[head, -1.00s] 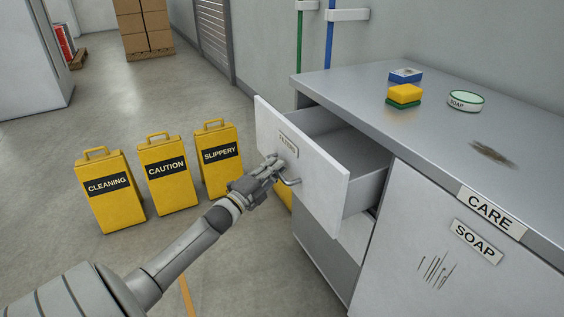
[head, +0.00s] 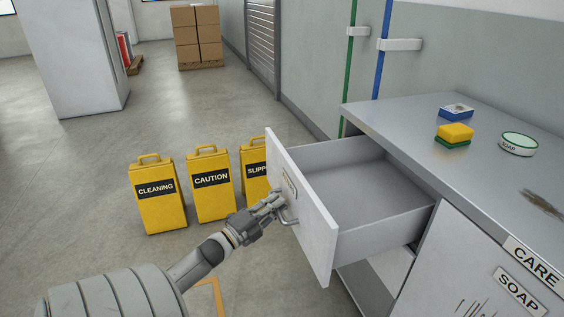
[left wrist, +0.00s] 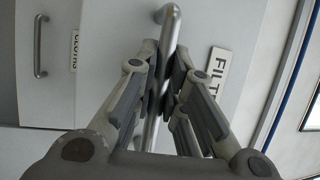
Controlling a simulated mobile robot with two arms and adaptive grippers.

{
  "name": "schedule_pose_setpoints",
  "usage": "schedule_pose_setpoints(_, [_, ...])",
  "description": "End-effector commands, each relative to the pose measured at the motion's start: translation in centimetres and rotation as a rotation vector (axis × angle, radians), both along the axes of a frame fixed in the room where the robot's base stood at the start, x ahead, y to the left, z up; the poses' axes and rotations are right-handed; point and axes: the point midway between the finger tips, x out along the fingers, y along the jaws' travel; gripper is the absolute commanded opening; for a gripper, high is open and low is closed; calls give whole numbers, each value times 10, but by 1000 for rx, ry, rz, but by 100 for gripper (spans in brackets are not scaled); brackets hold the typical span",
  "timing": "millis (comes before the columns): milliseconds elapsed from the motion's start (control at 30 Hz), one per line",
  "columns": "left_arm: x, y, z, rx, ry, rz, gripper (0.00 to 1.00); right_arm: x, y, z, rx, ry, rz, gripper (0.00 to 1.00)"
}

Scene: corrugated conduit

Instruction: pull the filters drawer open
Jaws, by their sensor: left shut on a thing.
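The filters drawer (head: 305,215) stands well out from the grey cabinet, and its inside looks empty. Its bar handle (head: 289,220) is on the front panel, below the label. My left gripper (head: 277,204) is shut on this handle. In the left wrist view the handle (left wrist: 163,60) runs between the fingers of my left gripper (left wrist: 168,75), and part of the label (left wrist: 217,72) reading "FILT" shows beside it. My right gripper is not in view.
Several things lie on the cabinet top (head: 400,120): a yellow and green sponge (head: 454,134), a blue box (head: 457,112) and a soap tin (head: 518,143). Yellow signs (head: 157,195) stand on the floor left of the drawer. A lower handle (left wrist: 40,45) shows in the left wrist view.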

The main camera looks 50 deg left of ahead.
Motion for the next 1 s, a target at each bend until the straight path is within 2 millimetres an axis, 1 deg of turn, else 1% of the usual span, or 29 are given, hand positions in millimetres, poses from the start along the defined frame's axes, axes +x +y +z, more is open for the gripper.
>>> schedule_pose_setpoints(100, [-3,1,-1,0,3,2,0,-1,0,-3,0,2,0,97])
schedule_pose_setpoints(433, [-3,1,-1,0,3,2,0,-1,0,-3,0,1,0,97])
schedule_pose_setpoints(467, [-3,1,-1,0,3,2,14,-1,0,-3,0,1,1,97])
schedule_pose_setpoints(500, [-3,1,-1,0,3,2,19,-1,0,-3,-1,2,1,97])
schedule_pose_setpoints(533, [-3,1,-1,0,2,2,21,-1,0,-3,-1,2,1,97])
schedule_pose_setpoints(867, [-4,1,-1,0,1,1,21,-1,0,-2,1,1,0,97])
schedule_pose_setpoints(967, [-11,1,-3,-1,3,1,21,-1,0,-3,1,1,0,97])
schedule_pose_setpoints(1000, [-16,1,-4,-1,4,1,21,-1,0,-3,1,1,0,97])
